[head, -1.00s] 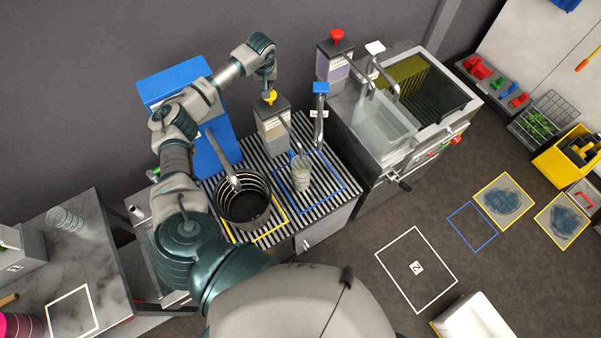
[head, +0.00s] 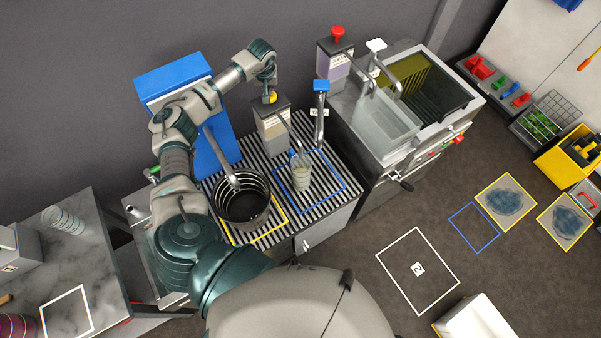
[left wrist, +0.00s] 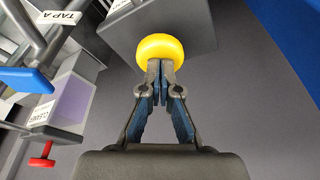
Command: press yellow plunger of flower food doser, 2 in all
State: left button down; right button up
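The flower food doser (head: 272,128) is a grey box with a spout, standing on the striped rack. Its yellow plunger (head: 270,98) sits low, close to the box top. My left gripper (head: 270,87) points down onto the plunger from above. In the left wrist view, the left gripper (left wrist: 160,70) has its fingertips together, against the yellow plunger (left wrist: 159,46) and not around it. A clear container (head: 301,178) with pale contents stands under the spout, inside the blue outline. My right gripper is not in view.
A black bucket (head: 242,204) stands left of the container, by the yellow outline. A blue-topped tap (head: 320,105) rises right of the doser. A red-topped cleaner dispenser (head: 336,62) and a sink unit (head: 390,128) stand further right.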

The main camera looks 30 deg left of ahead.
pick_arm(q)
jog(key=shift+f, duration=0.5)
jog(key=p+v, duration=0.1)
jog(key=v, duration=0.1)
jog(key=w+p+v, duration=0.1)
jog(key=p+v, duration=0.1)
jog(key=v, duration=0.1)
jog(key=a+p+v, duration=0.1)
jog(key=p+v, duration=0.1)
jog(key=shift+w+d+r, duration=0.1)
jog(key=shift+w+r, duration=0.15)
jog(key=shift+r, duration=0.25)
jog(key=shift+f, duration=0.1)
